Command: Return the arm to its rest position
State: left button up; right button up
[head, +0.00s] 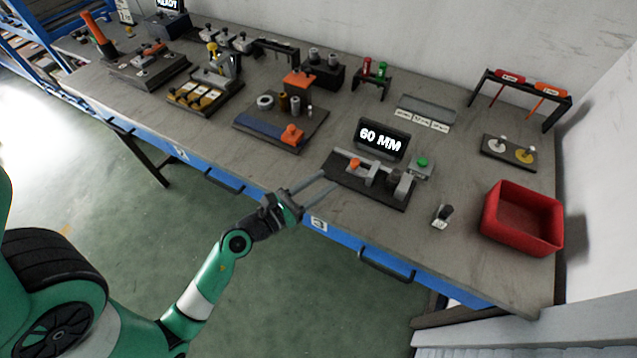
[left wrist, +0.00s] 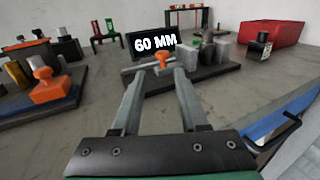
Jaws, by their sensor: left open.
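My left gripper (head: 318,188) is open and empty, held at the front edge of the workbench (head: 225,160), just before the station with the "60 MM" display (head: 381,141). In the left wrist view its two fingers (left wrist: 158,95) are spread apart and point toward that station's black base plate (left wrist: 215,78). The station carries an orange-knobbed part (head: 354,163), grey blocks (head: 400,183) and a green button (head: 422,162). Nothing shows between the fingers. My green left arm comes in from the lower left. My right gripper is not in view.
A red bin (head: 522,218) stands at the right end of the bench, with a small dark-topped object (head: 442,215) beside it. A blue fixture with an orange knob (head: 291,135) lies left of the station. Open floor (head: 270,280) lies before the bench.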

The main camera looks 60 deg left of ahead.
pick_arm(q)
jog(key=shift+s+d, duration=0.1)
jog(key=shift+s, duration=0.3)
jog(key=shift+r, duration=0.1)
